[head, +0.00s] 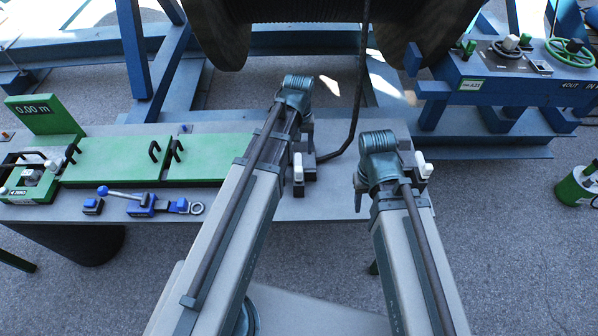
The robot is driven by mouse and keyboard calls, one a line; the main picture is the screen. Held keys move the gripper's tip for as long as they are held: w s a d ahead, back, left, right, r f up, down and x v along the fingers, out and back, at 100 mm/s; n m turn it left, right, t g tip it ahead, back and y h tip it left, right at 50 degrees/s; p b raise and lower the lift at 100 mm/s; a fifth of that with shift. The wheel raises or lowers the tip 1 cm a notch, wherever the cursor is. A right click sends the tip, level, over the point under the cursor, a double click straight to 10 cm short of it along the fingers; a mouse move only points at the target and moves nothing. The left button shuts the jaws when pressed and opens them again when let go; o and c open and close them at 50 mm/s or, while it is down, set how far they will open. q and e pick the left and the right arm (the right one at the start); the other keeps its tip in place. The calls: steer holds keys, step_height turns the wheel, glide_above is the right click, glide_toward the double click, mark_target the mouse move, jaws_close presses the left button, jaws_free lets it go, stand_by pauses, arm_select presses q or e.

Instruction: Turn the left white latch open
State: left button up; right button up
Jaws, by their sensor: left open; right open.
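The left white latch (298,167) stands upright on a dark block at the right part of the grey bench. A second white latch (424,168) stands further right, partly hidden by my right arm. My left gripper (306,128) is just behind the left latch, mostly hidden by my own wrist; it is open, and I cannot tell whether it touches anything. My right gripper (361,188) is open, low beside the wrist, between the two latches and left of the second one. Nothing shows in either gripper.
A black cable (357,110) runs from the large reel (222,35) down to the block by the left latch. Green panels (115,158), a blue lever (125,196) and a green counter (40,113) fill the bench's left. A blue control console (510,75) stands at right.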

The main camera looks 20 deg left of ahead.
mark_target(299, 169)
arm_select(q)
step_height(299, 169, down, 11)
steer(key=b, duration=1)
steer(key=shift+f, duration=0.2)
jaws_close()
stand_by(0.7)
